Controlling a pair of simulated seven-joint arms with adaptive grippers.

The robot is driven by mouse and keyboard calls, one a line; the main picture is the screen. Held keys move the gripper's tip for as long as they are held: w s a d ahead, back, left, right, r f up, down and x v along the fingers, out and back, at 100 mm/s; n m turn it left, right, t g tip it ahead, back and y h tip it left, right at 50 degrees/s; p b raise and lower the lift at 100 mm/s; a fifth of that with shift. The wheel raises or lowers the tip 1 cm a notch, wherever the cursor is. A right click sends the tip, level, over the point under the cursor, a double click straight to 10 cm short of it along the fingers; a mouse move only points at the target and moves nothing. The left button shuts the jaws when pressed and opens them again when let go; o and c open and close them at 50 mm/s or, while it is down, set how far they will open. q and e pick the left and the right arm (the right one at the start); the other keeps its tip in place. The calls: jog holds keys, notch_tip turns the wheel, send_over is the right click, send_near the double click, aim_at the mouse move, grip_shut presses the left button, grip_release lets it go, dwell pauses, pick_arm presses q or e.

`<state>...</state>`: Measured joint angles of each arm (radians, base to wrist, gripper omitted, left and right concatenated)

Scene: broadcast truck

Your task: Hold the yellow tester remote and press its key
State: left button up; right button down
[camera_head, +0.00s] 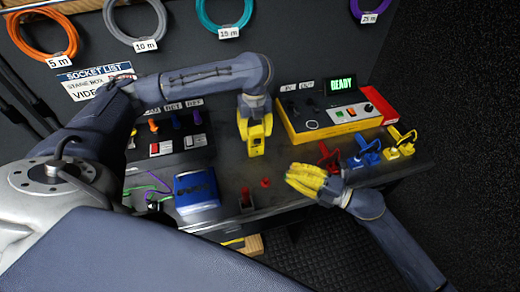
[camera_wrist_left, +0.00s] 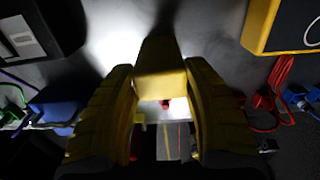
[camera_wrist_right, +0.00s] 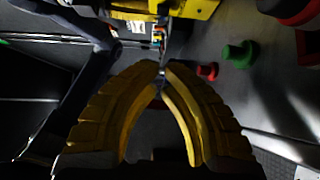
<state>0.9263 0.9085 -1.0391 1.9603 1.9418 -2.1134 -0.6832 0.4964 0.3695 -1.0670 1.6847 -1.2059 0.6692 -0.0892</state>
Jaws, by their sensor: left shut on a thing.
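My left gripper (camera_head: 256,128) points down at the table and is shut on the yellow tester remote (camera_head: 256,146). In the left wrist view the remote (camera_wrist_left: 160,72) sits between both yellow fingers of my left gripper (camera_wrist_left: 160,85). Its key cannot be made out clearly. My right gripper (camera_head: 298,179) is to the right of the remote and apart from it, near the table's front edge. In the right wrist view the fingertips of my right gripper (camera_wrist_right: 162,68) come together with nothing seen between them.
A yellow tester box (camera_head: 334,117) with a lit READY display stands behind. Red (camera_head: 328,158), blue (camera_head: 364,154) and yellow (camera_head: 400,147) plugs lie to the right. A blue box (camera_head: 196,190) and a black switch box (camera_head: 176,145) are left. Red buttons (camera_head: 265,183) stand near the front.

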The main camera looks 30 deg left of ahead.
pick_arm(q)
jog(key=shift+s+f, duration=0.1)
pick_arm(e)
send_near(249, 141)
jog(key=s, duration=0.1)
jog(key=s+a, duration=0.1)
jog(key=s, duration=0.2)
jog(key=shift+s+a+f, duration=0.1)
jog(key=shift+s+a, duration=0.05)
jog(key=shift+a, duration=0.2)
jog(key=shift+w+a, duration=0.9)
jog(key=shift+a, duration=0.25)
jog(key=shift+w+a, duration=0.5)
jog(key=shift+a, duration=0.05)
jog(key=shift+w+a, duration=0.65)
pick_arm(q)
jog(key=shift+d, duration=0.1)
